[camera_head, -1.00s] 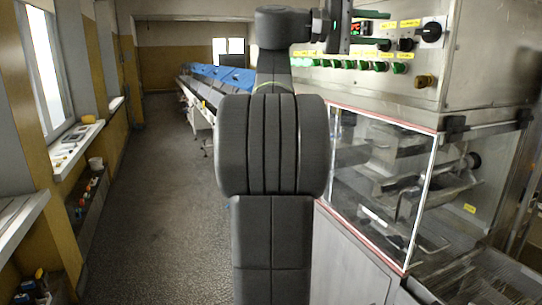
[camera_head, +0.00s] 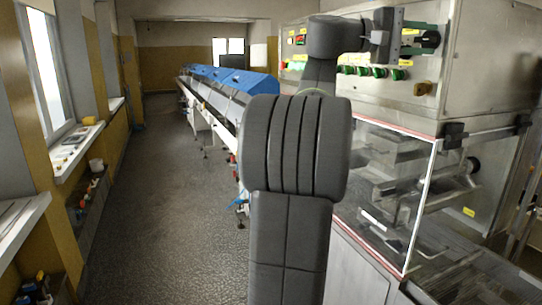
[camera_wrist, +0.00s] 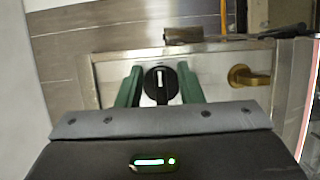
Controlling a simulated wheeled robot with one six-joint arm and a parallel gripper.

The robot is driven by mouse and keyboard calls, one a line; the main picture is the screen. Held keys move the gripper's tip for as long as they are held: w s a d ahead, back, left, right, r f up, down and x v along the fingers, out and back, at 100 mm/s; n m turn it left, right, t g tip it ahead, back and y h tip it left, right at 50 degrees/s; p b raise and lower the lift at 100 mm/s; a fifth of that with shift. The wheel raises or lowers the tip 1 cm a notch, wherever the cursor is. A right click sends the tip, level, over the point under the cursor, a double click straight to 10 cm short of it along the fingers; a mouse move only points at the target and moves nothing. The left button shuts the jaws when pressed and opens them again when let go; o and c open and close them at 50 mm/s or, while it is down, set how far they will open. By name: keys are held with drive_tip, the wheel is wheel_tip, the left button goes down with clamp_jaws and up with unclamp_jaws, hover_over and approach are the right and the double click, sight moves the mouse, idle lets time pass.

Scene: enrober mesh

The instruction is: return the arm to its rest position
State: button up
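My gripper (camera_head: 424,39) is at the control panel (camera_head: 478,60) at the upper right of the head view, at the end of my raised arm. In the wrist view its two green fingers (camera_wrist: 159,68) stand apart. A black rotary knob (camera_wrist: 161,88) with a white mark pointing up shows between them, with a gap on each side. The same knob (camera_head: 431,39) is partly hidden by the gripper in the head view. I see nothing held. I cannot tell how far the fingertips are from the panel.
A brass-coloured knob (camera_wrist: 248,76) is right of the fingers. Green buttons (camera_head: 378,72) line the panel. Below is a clear-walled enclosure (camera_head: 385,165) with machinery. A long conveyor with blue covers (camera_head: 215,78) runs back. The floor (camera_head: 150,190) at left is clear; a window sill (camera_head: 75,145) borders it.

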drive_tip(key=shift+f+n+h, duration=0.15)
drive_tip(key=shift+n+h, duration=0.15)
drive_tip(key=shift+n, duration=0.4)
drive_tip(key=shift+a+n+h+b, duration=0.2)
drive_tip(key=shift+n+h+b, duration=0.25)
drive_tip(key=shift+n, duration=0.75)
drive_tip(key=n, duration=0.1)
drive_tip(key=n+t, duration=0.1)
drive_tip(key=shift+r+n+h, duration=0.2)
drive_tip(key=shift+n+h, duration=0.1)
drive_tip(key=shift+h, duration=0.05)
drive_tip(key=n+t, duration=0.1)
drive_tip(key=n, duration=0.1)
drive_tip(key=n+t, duration=0.1)
drive_tip(key=n, duration=0.1)
drive_tip(key=n+h, duration=0.1)
drive_tip(key=n, duration=0.1)
drive_tip(key=shift+w+r+n+t, duration=0.1)
drive_tip(key=shift+r+n+t, duration=0.2)
drive_tip(key=shift+t, duration=0.1)
